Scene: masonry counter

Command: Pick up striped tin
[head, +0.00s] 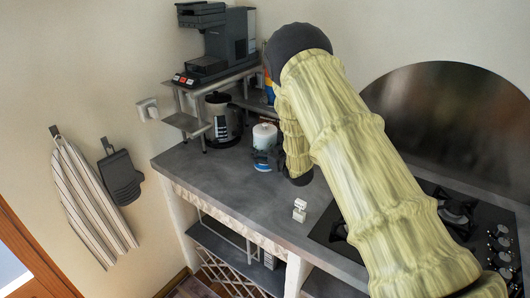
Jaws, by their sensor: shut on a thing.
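A white, rounded tin (264,132) with a blue and white lower part is near the back of the grey counter, and I take it to be the striped tin. My gripper (265,156) is dark and reaches in from the right, shut around the lower part of the tin. The fingers hide the tin's middle. The tin looks upright. I cannot tell whether its base touches the counter.
A dark coffee machine (218,45) stands on a metal rack (195,123). A black and steel container (222,117) is left of the tin. A small white object (299,209) sits on the counter's front part. A black hob (432,215) is at right.

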